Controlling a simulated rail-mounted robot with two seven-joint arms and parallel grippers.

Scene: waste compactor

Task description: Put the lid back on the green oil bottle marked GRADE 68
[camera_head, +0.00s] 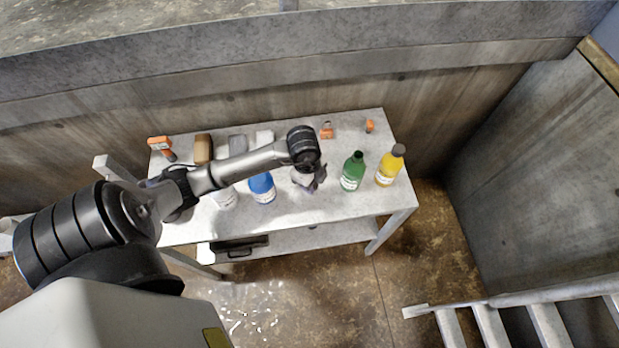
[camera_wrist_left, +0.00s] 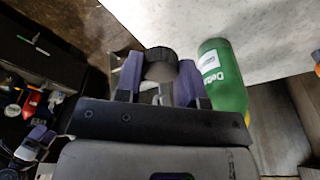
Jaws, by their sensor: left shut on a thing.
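The green bottle (camera_head: 352,172) stands upright on the right part of the grey table, with a white label too small to read in the head view. In the left wrist view the green bottle (camera_wrist_left: 226,80) is just right of my fingers. My left gripper (camera_head: 312,183) is over the table, to the left of the bottle and apart from it. In the left wrist view its purple fingers (camera_wrist_left: 160,84) are shut on a black round lid (camera_wrist_left: 161,64). In the head view my wrist hides the lid. My right gripper is not in view.
A yellow bottle (camera_head: 389,166) with a dark cap stands close right of the green one. A blue bottle (camera_head: 262,187) and a white bottle (camera_head: 224,198) stand to the left. Small orange items (camera_head: 327,131) lie along the back. A dark case (camera_head: 240,246) is on the lower shelf.

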